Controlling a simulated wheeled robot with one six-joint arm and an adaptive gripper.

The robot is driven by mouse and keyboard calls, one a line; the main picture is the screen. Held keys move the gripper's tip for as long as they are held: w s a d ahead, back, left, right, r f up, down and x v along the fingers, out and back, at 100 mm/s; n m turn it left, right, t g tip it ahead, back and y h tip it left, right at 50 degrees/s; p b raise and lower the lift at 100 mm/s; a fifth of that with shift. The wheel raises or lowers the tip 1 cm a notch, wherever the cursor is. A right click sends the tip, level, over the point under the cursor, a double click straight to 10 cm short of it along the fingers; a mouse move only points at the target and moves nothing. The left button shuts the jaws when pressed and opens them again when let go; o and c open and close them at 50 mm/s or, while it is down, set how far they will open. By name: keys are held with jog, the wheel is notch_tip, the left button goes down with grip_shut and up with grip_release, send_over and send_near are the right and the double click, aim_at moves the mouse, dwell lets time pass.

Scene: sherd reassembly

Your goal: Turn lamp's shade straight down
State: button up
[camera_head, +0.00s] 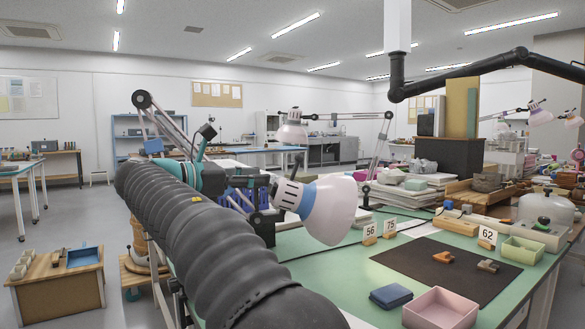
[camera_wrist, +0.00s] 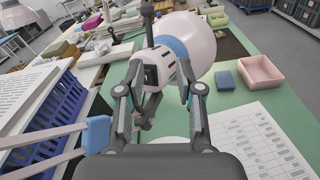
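The lamp's shade (camera_head: 332,208) is pale pinkish white with a blue band and a white slotted neck. In the head view it lies nearly sideways, its wide end to the right and tilted a little down. It also shows in the wrist view (camera_wrist: 202,45), wide end to the upper right. My gripper (camera_wrist: 160,72) has one finger on each side of the slotted neck, and both fingertips seem to touch it. In the head view my arm hides part of the gripper and the lamp's support. The shade's opening is not visible.
Below the shade is a green-topped table (camera_head: 345,270) with a dark mat (camera_head: 425,262), a pink tray (camera_head: 440,308), a blue box (camera_head: 391,296) and number cards. A blue crate (camera_wrist: 50,125) and a printed sheet (camera_wrist: 262,140) lie close to my gripper.

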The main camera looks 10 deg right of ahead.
aim_at(296, 167)
jog(key=shift+h, duration=0.5)
jog(key=x, duration=0.4)
jog(key=w+b+x, duration=0.1)
jog(key=x, duration=0.7)
jog(key=shift+w+a+r, duration=0.2)
jog(key=shift+w+r, duration=0.1)
jog(key=shift+r, duration=0.1)
jog(key=shift+c, duration=0.2)
grip_shut()
